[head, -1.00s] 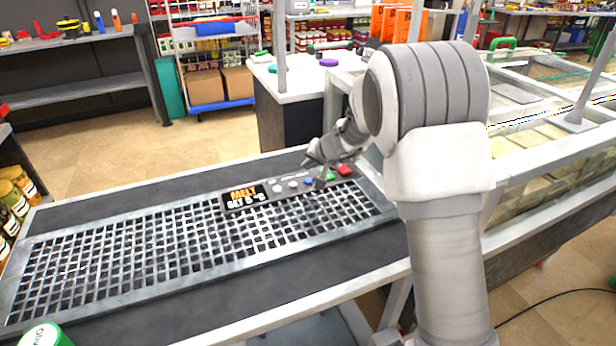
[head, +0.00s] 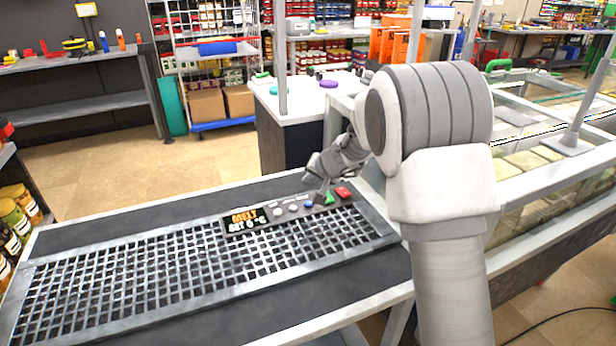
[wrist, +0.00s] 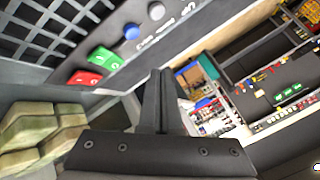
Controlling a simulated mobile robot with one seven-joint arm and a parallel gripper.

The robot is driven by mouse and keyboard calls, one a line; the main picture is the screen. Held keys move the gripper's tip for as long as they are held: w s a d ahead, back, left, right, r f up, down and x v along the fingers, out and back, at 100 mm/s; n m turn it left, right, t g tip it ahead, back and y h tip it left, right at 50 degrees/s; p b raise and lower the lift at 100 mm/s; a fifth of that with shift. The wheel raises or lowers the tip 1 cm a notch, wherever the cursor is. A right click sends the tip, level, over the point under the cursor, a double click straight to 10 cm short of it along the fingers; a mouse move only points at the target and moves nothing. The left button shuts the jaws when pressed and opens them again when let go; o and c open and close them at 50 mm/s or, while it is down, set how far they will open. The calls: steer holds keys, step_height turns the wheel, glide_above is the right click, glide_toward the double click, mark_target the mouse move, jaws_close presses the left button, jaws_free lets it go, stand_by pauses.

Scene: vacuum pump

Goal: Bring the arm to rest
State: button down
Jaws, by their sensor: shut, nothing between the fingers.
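My gripper (head: 324,188) is at the right end of the control panel (head: 262,229) on the bench, close to its green button (head: 328,198) and red button (head: 343,193). In the wrist view my gripper (wrist: 160,75) is shut and empty, its fingers together. The green button (wrist: 105,59) and red button (wrist: 84,77) lie to the left of the fingertips there, with the blue button (wrist: 132,31) above them. I cannot tell whether the fingertips touch the panel. The panel's small display is lit with orange and pale text.
A metal grating (head: 150,280) covers much of the bench. Glass-topped cases (head: 540,150) stand at the right. A white counter (head: 305,100) with coloured round items is behind the bench. Pale blocks (wrist: 40,130) show in the wrist view. The floor at the back left is clear.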

steer(key=s+d+r+n+g+p, duration=0.1)
steer(key=s+r+p, duration=0.2)
steer(key=s+r, duration=0.6)
steer(key=s+d+r+n+p, duration=0.2)
steer(key=s+r+p, duration=0.1)
steer(key=s+r, duration=0.6)
steer(key=s+d+r+h+p, duration=0.1)
steer(key=s+d+r+p, duration=0.1)
steer(key=s, duration=0.6)
steer(key=s+d+r+g+h+p, duration=0.1)
steer(key=s+d+r+h+p, duration=0.1)
steer(key=s+d, duration=0.3)
steer(key=s+d+r+h+p, duration=0.1)
steer(key=s+d+r+p, duration=0.1)
steer(key=s, duration=0.8)
steer(key=shift+s+d+r+g, duration=0.3)
steer(key=shift+s+d+r, duration=0.1)
steer(key=shift+d, duration=0.3)
